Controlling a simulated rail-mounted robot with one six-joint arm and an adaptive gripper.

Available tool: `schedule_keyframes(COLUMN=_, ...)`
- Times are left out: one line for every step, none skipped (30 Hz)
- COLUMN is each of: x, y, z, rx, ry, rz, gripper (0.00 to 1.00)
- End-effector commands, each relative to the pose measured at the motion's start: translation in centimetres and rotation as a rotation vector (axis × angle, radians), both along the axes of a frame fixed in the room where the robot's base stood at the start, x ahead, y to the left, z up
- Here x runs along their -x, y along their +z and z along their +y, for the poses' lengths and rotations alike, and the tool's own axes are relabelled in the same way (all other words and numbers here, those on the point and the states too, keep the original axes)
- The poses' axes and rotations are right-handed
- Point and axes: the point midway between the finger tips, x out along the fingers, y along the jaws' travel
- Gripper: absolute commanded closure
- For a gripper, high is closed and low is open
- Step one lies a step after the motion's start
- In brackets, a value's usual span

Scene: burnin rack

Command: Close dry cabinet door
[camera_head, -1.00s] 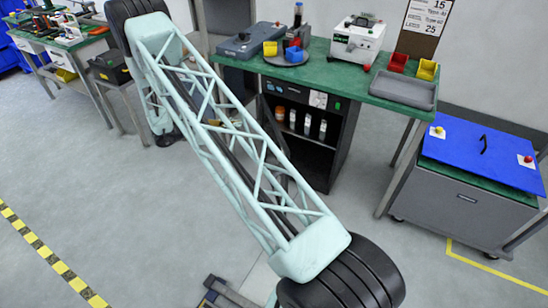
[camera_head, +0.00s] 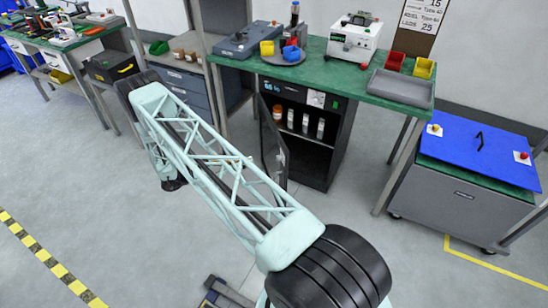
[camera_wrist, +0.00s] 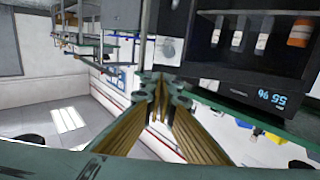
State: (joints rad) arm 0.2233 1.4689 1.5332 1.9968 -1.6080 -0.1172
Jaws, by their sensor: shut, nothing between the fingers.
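The dry cabinet (camera_head: 338,140) is a black box under the green bench, with bottles on its inner shelf and a lit display at the top. Its dark-framed door (camera_head: 272,140) stands open, swung out at the left side of the cabinet front. The cabinet (camera_wrist: 215,85) appears upside down in the wrist view, with the display and bottles uncovered. I cannot make out the door there. My gripper (camera_wrist: 161,84) is shut and empty, apart from the cabinet front. In the head view my arm hides part of the floor, and the gripper is not clearly visible.
The green bench (camera_head: 350,83) carries a white device (camera_head: 355,40), small bins and a grey tray (camera_head: 402,88). A grey drawer unit (camera_head: 185,90) stands left of the cabinet. A blue-topped cart (camera_head: 480,150) stands right. Floor before the cabinet is partly free.

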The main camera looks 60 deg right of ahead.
Motion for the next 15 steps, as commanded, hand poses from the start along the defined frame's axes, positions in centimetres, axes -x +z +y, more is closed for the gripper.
schedule_keyframes(x=0.4, y=-0.22, z=0.12, rx=0.003, ry=-0.007, rz=0.009, gripper=1.0)
schedule_keyframes(x=0.56, y=-0.3, z=0.18, rx=0.006, ry=-0.011, rz=0.012, gripper=1.0)
schedule_keyframes(x=0.71, y=-0.35, z=0.25, rx=0.008, ry=-0.014, rz=0.016, gripper=1.0)
schedule_keyframes(x=0.79, y=-0.38, z=0.28, rx=0.009, ry=-0.016, rz=0.018, gripper=1.0)
schedule_keyframes(x=0.85, y=-0.39, z=0.3, rx=0.01, ry=-0.018, rz=0.019, gripper=1.0)
schedule_keyframes(x=0.89, y=-0.39, z=0.33, rx=0.011, ry=-0.019, rz=0.02, gripper=1.0)
schedule_keyframes(x=0.91, y=-0.39, z=0.34, rx=0.01, ry=-0.019, rz=0.021, gripper=1.0)
schedule_keyframes(x=0.91, y=-0.39, z=0.35, rx=0.011, ry=-0.02, rz=0.021, gripper=1.0)
schedule_keyframes(x=0.9, y=-0.39, z=0.34, rx=0.011, ry=-0.019, rz=0.021, gripper=1.0)
schedule_keyframes(x=0.9, y=-0.39, z=0.34, rx=0.01, ry=-0.019, rz=0.021, gripper=1.0)
schedule_keyframes(x=0.9, y=-0.39, z=0.34, rx=0.01, ry=-0.019, rz=0.021, gripper=1.0)
schedule_keyframes(x=0.9, y=-0.39, z=0.34, rx=0.01, ry=-0.019, rz=0.021, gripper=1.0)
schedule_keyframes(x=0.9, y=-0.39, z=0.35, rx=0.01, ry=-0.019, rz=0.021, gripper=1.0)
schedule_keyframes(x=0.89, y=-0.39, z=0.35, rx=0.01, ry=-0.019, rz=0.021, gripper=1.0)
schedule_keyframes(x=0.89, y=-0.39, z=0.34, rx=0.01, ry=-0.019, rz=0.021, gripper=1.0)
